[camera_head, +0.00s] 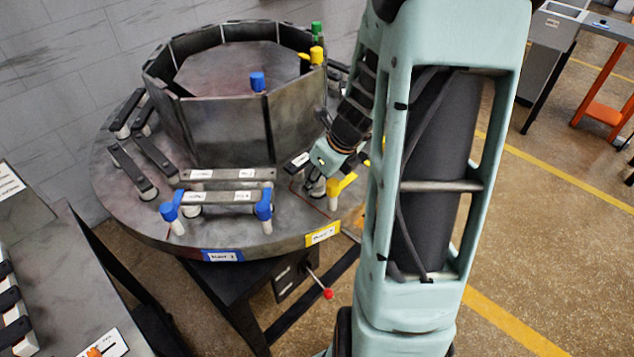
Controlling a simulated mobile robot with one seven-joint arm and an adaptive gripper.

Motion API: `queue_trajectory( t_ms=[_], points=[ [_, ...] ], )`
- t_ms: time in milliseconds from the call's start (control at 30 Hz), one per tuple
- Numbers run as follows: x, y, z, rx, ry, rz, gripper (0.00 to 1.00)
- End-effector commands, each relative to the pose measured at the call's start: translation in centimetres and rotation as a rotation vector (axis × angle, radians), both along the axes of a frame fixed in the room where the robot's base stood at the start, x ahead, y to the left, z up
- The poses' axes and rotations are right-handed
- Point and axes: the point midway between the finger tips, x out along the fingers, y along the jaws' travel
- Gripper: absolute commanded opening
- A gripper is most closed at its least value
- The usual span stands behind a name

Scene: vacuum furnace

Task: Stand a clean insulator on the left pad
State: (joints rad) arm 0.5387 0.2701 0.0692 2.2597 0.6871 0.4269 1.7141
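My gripper (313,187) hangs low over the right front of the round furnace table (125,200), beside a yellow clamp. The view is too small to tell whether its fingers are open or hold anything. White insulator posts stand under a blue clamp (170,207) at the front left, a second blue clamp (264,205), and the yellow clamp (342,184). I cannot tell which insulators are clean. No pad is clearly distinguishable; the area near my gripper is partly hidden by my arm.
Dark bars (133,170) on white posts line the table's left side, and grey bars (226,175) lie across its front. A grey faceted ring wall (225,125) rises behind. A red-knobbed lever (327,294) sticks out below. A bench (85,290) stands at lower left.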

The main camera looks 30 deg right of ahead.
Motion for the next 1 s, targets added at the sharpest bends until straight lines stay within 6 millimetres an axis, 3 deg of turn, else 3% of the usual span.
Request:
queue_trajectory(
  t_ms=[167, 200, 333, 700, 1000],
  points=[
    [0.0, 0.0, -0.4, 0.000, 0.000, 0.000, 0.00],
    [0.0, 0.0, -0.3, 0.000, 0.000, 0.000, 0.33],
    [0.0, 0.0, -0.3, 0.001, 0.000, 0.000, 0.47],
    [0.0, 0.0, 0.3, -0.001, -0.001, 0.000, 0.47],
    [-2.0, -0.7, 5.9, -0.002, -0.004, 0.001, 0.47]
  ],
)
